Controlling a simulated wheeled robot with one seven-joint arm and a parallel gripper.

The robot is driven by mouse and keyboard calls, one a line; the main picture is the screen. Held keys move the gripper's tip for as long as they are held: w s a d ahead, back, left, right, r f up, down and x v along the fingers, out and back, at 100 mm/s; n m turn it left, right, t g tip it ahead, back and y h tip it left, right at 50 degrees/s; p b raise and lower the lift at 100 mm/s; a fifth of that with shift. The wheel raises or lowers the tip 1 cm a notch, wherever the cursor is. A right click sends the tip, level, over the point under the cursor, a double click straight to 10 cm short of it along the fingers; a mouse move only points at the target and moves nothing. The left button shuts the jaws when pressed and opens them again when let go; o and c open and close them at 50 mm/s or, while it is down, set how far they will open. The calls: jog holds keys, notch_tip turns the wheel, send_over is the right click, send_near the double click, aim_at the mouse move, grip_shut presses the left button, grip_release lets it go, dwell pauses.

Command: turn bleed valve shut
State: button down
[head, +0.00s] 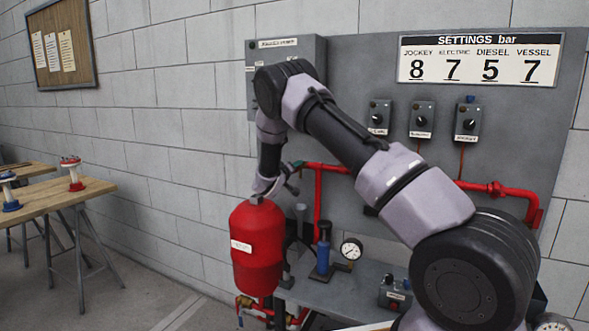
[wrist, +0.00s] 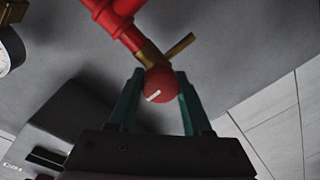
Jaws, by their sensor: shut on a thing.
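The bleed valve shows in the wrist view as a round red knob (wrist: 159,86) with a white mark, on a brass body (wrist: 150,55) with a brass stub pointing up and right. It sits at the end of a red pipe (wrist: 118,20). My gripper (wrist: 158,78) has its two green fingers on either side of the knob and is shut on it. In the head view my gripper (head: 296,166) is at the left end of the red pipe (head: 330,168), above and right of the red vessel (head: 257,255). The knob itself cannot be made out there.
A grey bench (head: 345,293) carries a blue cylinder (head: 323,250) and a pressure gauge (head: 351,249). Switch boxes (head: 422,119) and a settings board (head: 480,60) hang on the back panel. A wooden table (head: 60,200) with red and blue handwheel pieces stands at left. Floor between is clear.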

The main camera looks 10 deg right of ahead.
jog(key=shift+f, duration=0.15)
jog(key=shift+c, duration=1.7)
grip_release()
jog(key=v, duration=1.1)
